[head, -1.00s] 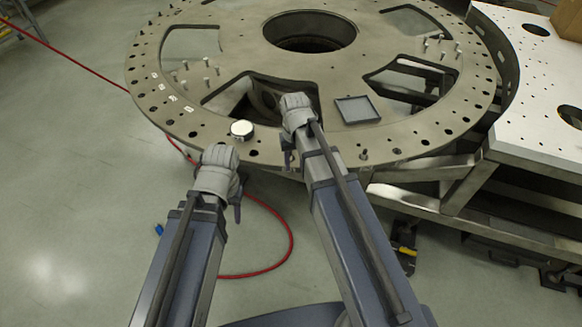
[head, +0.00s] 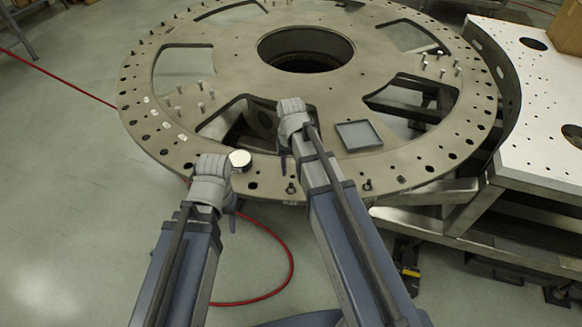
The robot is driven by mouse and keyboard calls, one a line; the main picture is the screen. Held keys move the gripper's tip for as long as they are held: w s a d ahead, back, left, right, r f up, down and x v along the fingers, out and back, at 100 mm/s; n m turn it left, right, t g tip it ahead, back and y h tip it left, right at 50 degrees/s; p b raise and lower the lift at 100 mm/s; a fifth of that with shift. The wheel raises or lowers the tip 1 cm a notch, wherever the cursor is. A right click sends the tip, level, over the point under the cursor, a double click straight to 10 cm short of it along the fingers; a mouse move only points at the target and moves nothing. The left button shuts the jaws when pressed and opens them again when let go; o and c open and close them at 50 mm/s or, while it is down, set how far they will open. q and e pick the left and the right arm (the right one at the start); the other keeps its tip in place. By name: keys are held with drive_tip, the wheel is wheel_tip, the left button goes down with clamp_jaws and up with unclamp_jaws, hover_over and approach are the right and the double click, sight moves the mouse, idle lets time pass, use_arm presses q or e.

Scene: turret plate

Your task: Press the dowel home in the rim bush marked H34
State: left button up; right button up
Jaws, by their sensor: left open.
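The turret plate (head: 228,60) is a large round metal disc with a ring of holes along its rim. Small white labels (head: 165,125) sit by the left rim holes; I cannot read H34 on any. A dark pin (head: 290,187) stands in the near rim, and another (head: 367,185) is to its right; I cannot tell which is the dowel. My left gripper (head: 231,204) is at the plate's near-left edge, open, its jaws mostly hidden by the wrist. My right gripper (head: 284,163) is over the near rim, its jaws hidden behind its wrist.
A round white-topped piece (head: 240,158) sits on the rim close beside my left wrist. A shallow grey tray (head: 358,135) lies right of my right wrist. Several upright pegs (head: 200,92) stand on the plate. A white table (head: 540,95) is at the right; a red hose (head: 291,270) crosses the floor.

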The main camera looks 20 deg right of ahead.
drive_tip(key=shift+f+b, duration=3.1)
drive_tip(key=shift+f, duration=0.3)
drive_tip(key=shift+c, duration=0.2)
clamp_jaws()
